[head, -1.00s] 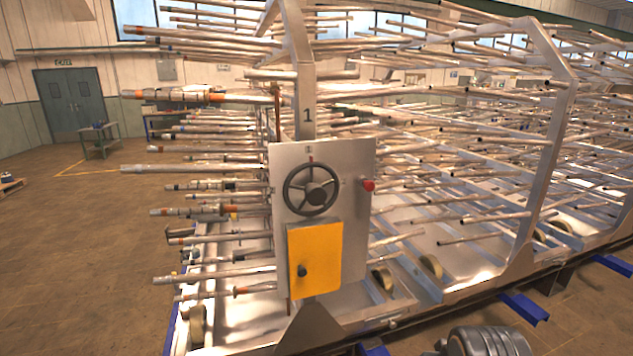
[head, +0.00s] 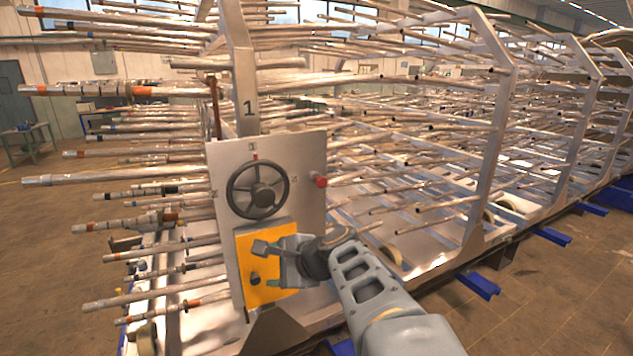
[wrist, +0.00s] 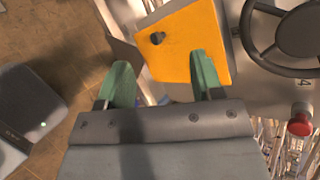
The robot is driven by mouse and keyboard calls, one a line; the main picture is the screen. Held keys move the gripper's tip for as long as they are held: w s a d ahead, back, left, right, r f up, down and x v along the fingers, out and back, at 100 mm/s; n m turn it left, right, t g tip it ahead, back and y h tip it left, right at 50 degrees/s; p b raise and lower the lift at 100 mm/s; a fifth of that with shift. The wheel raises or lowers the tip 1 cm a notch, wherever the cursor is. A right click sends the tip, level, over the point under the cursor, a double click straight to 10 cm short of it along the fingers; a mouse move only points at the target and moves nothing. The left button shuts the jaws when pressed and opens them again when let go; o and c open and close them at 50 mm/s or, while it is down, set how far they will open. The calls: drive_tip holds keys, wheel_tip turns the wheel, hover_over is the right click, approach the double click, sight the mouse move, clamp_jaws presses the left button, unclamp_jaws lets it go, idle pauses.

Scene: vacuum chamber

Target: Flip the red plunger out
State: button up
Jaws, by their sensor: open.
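The red plunger (head: 320,181) is a small round red knob on the right edge of the grey metal panel (head: 305,160). It also shows in the wrist view as a red knob (wrist: 299,124) at the lower right, outside the jaws. My gripper (head: 265,265) is open, in front of the yellow cover (head: 250,240), below and left of the plunger. In the wrist view, my two green fingertips (wrist: 160,62) are spread apart with nothing held between them. The plunger is unobstructed in both views.
A black handwheel (head: 258,191) sits left of the plunger and also shows in the wrist view (wrist: 262,60). The yellow cover has a black knob (wrist: 157,38). Many metal tubes (head: 110,178) stick out left of and behind the panel. Open floor lies far left.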

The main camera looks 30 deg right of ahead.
drive_tip(key=w+d+r+m+t+h, duration=0.2)
drive_tip(key=w+d+r+m+t, duration=0.15)
drive_tip(key=d+m, duration=0.45)
drive_tip(key=m+t+h, duration=0.4)
drive_tip(key=m+h, duration=0.1)
drive_tip(key=m, duration=0.4)
approach(323, 183)
drive_tip(key=shift+g, duration=0.25)
drive_tip(key=w+p, duration=0.1)
drive_tip(key=w, duration=0.2)
drive_tip(key=w+d+p, duration=0.1)
drive_tip(key=w, duration=0.6)
drive_tip(key=shift+w+d+r+p, duration=0.15)
drive_tip(key=shift+w+r+p, duration=0.1)
drive_tip(key=shift+p, duration=0.15)
drive_tip(key=shift+w+d, duration=0.1)
drive_tip(key=shift+w, duration=0.85)
